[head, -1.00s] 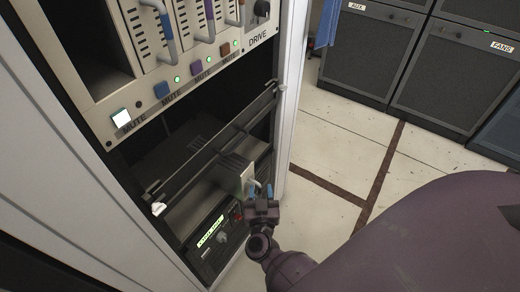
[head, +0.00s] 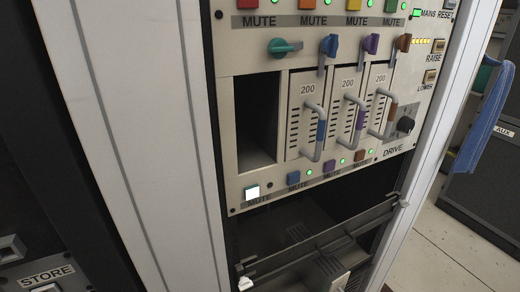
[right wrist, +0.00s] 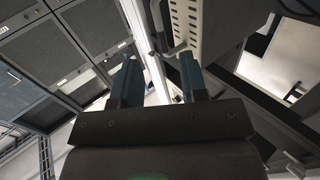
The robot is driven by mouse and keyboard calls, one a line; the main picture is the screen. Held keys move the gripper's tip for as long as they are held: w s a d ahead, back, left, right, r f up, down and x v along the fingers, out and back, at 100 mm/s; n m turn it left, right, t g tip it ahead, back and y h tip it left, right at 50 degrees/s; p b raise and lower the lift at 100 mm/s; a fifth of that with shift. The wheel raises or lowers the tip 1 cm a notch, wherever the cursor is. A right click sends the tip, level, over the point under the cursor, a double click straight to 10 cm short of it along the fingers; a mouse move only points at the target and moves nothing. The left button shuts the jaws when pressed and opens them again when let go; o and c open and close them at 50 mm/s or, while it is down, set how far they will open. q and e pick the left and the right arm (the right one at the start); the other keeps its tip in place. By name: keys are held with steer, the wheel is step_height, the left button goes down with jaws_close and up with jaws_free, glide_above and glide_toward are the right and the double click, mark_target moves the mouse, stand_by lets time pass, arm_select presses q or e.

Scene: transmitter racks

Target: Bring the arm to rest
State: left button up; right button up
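My right gripper (right wrist: 158,78) shows only in the right wrist view. Its two blue-tipped fingers are apart, and I see nothing held between them. A pale slotted panel (right wrist: 187,22) with a grey handle-like bar lies just beyond the fingertips. It looks apart from them, though I cannot be sure. In the head view neither gripper shows. The rack (head: 225,90) fills the middle there, with three slotted modules marked 200 and a dark empty bay (head: 255,120) to their left. A pale piece (head: 340,282) shows at the bottom edge, partly cut off.
A rail (head: 335,236) crosses the open lower bay of the rack. A blue cloth (head: 484,115) hangs at the right. Pale floor (head: 430,250) is clear at lower right. A STORE cabinet (head: 45,276) stands at lower left. Dark cabinets (right wrist: 50,65) show in the right wrist view.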

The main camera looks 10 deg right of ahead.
steer(key=w+a+r+n+t+y+p, duration=0.15)
steer(key=a+r+n+y, duration=0.3)
steer(key=y, duration=0.55)
arm_select(q)
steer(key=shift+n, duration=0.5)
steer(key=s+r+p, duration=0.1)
steer(key=p, duration=0.1)
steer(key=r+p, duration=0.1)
steer(key=p, duration=0.2)
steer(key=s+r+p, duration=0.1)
steer(key=p, duration=0.1)
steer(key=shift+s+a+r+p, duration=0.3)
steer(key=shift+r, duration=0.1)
arm_select(e)
steer(key=s+d+r+n+g, duration=0.2)
steer(key=s+d, duration=0.3)
steer(key=s, duration=0.3)
steer(key=s+d+r+n+g, duration=0.2)
steer(key=s+d, duration=0.3)
steer(key=s, duration=0.4)
steer(key=shift+r+g, duration=0.65)
steer(key=shift+g, duration=0.1)
steer(key=shift+s+a, duration=0.1)
steer(key=shift+c, duration=0.2)
